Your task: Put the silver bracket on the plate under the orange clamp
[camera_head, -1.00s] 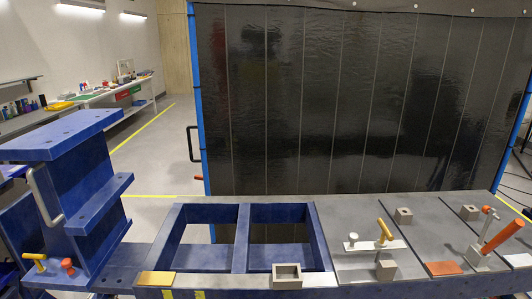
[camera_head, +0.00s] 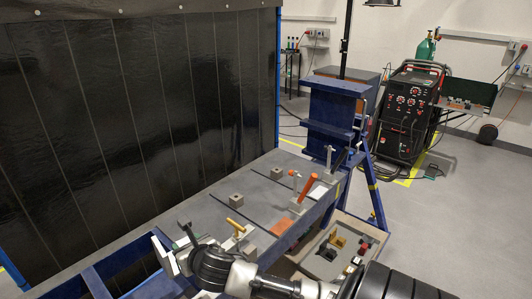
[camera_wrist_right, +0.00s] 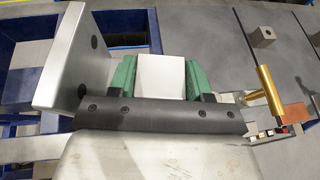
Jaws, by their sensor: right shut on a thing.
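The silver bracket (camera_head: 166,256) is held by my right gripper (camera_head: 187,236) near the frame's openings, left of the yellow clamp. In the right wrist view the bracket (camera_wrist_right: 75,58) shows a broad flat plate with dark holes, and a pale block sits between the green fingers (camera_wrist_right: 162,80) of my right gripper. The orange clamp (camera_head: 308,187) stands farther along the table, its handle tilted up. My left gripper is out of view.
The yellow-handled clamp (camera_head: 235,227) stands between my gripper and the orange clamp. Small grey blocks (camera_head: 277,172) stand on the grey tabletop (camera_head: 210,208). A blue column (camera_head: 332,115) rises at the far end. A bin (camera_head: 335,250) of loose parts is at the right.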

